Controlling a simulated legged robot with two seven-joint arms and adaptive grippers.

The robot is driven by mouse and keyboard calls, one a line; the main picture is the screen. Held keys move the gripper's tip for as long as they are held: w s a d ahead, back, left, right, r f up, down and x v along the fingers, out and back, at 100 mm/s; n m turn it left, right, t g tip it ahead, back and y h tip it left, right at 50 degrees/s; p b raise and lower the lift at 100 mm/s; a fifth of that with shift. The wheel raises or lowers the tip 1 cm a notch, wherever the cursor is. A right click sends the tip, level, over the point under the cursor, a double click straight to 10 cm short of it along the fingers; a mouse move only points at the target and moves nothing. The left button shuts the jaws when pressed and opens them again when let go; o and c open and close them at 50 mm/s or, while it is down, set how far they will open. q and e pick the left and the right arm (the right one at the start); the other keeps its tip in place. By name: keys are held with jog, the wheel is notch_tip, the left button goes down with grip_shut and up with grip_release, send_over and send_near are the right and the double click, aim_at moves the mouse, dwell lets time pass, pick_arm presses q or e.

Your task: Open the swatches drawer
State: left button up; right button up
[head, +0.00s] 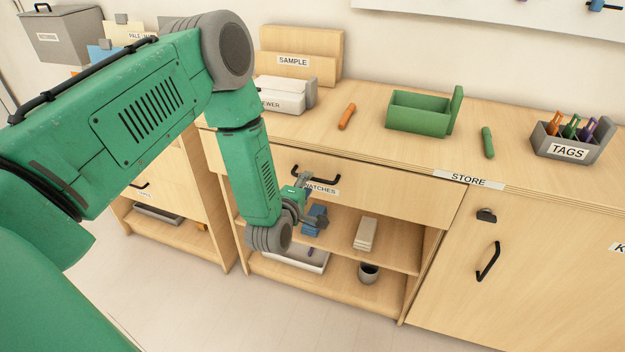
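The swatches drawer (392,196) is a wide, pale wood front under the worktop, and it looks shut. Its label ends in "WATCHES", with the first letters hidden by my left gripper. Its dark bar handle (322,175) sits above the label. My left arm comes in from the left and hangs down in front of the cabinet. My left gripper (313,203) is in front of the label, just below the handle. Its fingers look spread apart, with nothing visible between them. I cannot tell whether it touches the drawer front. My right gripper is out of view.
Below the drawer, an open shelf (395,257) holds blue items and a beige stack (365,234); a dark cup (368,273) stands lower. On the worktop are a green box (418,113), markers and a tags holder (570,146). A handled cupboard door (530,260) is at right.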

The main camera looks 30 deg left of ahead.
pick_arm(q)
jog(key=shift+x, duration=1.85)
jog(key=shift+d, duration=0.1)
grip_shut()
